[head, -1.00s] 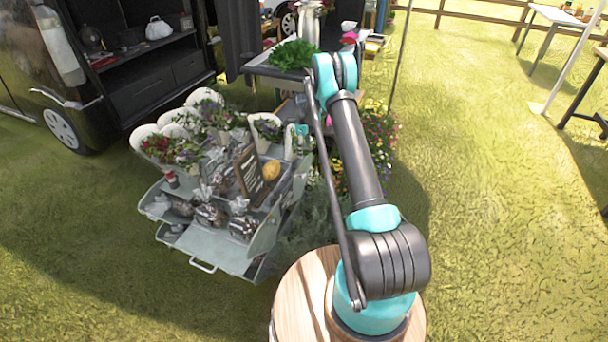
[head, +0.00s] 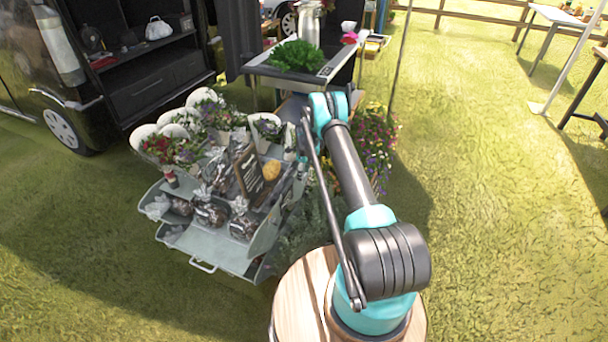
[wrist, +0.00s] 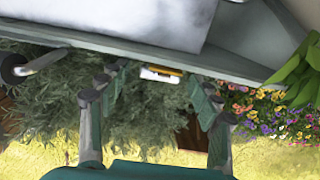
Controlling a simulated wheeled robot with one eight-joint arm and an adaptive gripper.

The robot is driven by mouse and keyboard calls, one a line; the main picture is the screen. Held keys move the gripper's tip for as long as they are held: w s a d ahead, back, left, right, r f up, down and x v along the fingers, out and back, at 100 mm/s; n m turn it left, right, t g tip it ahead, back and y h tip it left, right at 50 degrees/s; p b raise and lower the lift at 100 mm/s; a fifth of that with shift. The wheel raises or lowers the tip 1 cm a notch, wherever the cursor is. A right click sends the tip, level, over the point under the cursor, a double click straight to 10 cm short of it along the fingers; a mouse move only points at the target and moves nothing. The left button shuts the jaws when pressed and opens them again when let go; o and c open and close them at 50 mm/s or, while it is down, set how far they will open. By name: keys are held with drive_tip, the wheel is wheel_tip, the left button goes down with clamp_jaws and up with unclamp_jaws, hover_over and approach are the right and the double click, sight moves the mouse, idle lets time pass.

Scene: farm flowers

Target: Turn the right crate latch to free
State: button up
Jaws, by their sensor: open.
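The grey metal crate (head: 215,245), stepped open with trays, stands on the grass left of my arm in the head view. In the wrist view its grey side (wrist: 130,40) crosses the top of the picture. A small white and orange-yellow piece, which looks like the latch (wrist: 162,73), sits under the crate's lower edge. My gripper (wrist: 158,85) is open and empty, its fingers apart on either side of and below this piece. I see no contact. In the head view my gripper is mostly hidden beside the crate's right side.
A dark knob with a metal rod (wrist: 18,68) shows at the left of the wrist view. Leafy greenery (wrist: 60,100) and colourful flowers (wrist: 270,115) lie beyond the fingers. A table with green leaves (head: 297,56) stands behind. Open grass (head: 510,200) is on the right.

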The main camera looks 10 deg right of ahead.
drive_tip(key=c, duration=1.2)
drive_tip(key=shift+o, duration=0.2)
drive_tip(key=shift+s+a+t+h, duration=0.15)
drive_tip(key=shift+t+h, duration=0.15)
drive_tip(key=shift+t, duration=0.25)
drive_tip(key=shift+s+a+t+h, duration=0.15)
drive_tip(key=shift+t+h, duration=0.15)
drive_tip(key=shift+t, duration=0.25)
drive_tip(key=shift+s+f+t+h, duration=0.15)
drive_tip(key=shift+t+h, duration=0.65)
drive_tip(key=shift+t, duration=0.5)
